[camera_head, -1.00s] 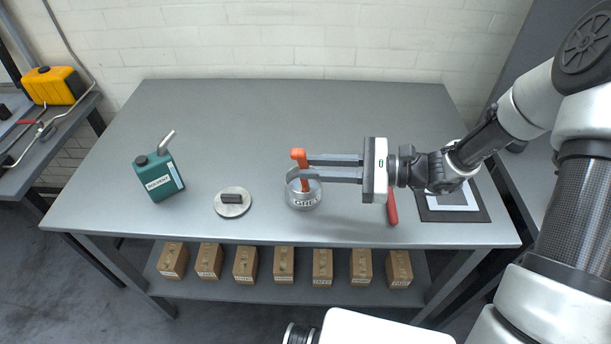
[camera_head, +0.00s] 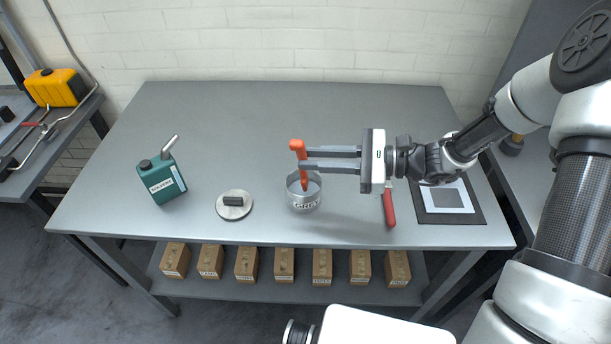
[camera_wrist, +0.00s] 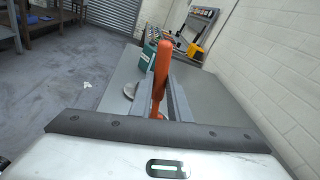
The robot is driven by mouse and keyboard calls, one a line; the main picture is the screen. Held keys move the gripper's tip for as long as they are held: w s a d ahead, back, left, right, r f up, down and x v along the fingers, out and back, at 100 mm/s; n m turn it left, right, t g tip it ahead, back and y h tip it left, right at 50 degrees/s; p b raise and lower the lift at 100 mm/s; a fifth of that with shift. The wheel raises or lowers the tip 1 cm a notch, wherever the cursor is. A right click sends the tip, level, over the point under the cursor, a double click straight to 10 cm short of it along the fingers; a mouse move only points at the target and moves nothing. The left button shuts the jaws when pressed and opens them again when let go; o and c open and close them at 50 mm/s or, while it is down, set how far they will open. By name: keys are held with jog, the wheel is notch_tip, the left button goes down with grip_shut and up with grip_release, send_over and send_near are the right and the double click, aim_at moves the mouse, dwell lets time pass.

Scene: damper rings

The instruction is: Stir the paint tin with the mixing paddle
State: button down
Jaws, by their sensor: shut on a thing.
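The mixing paddle (camera_head: 299,152) is orange and stands nearly upright, leaning slightly. My gripper (camera_head: 303,159) is shut on its upper part, with the fingers coming in from the right. The paddle's lower end is inside the paint tin (camera_head: 305,203), a small open metal tin with a label on its front, near the front middle of the table. How deep the paddle reaches is hidden by the tin wall. In the wrist view the orange paddle (camera_wrist: 161,75) stands between the two grey fingers; the tin is not visible there.
A round lid (camera_head: 234,212) with a dark handle lies left of the tin. A green canister (camera_head: 162,183) stands further left. A red-handled tool (camera_head: 388,208) and a dark mat with a pale square (camera_head: 424,213) lie to the right. The back of the table (camera_head: 290,110) is clear.

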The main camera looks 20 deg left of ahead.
notch_tip(320, 180, up, 7)
jog(key=p, duration=0.4)
jog(key=shift+f+p, duration=0.15)
jog(key=shift+p, duration=0.2)
dwell(0.5)
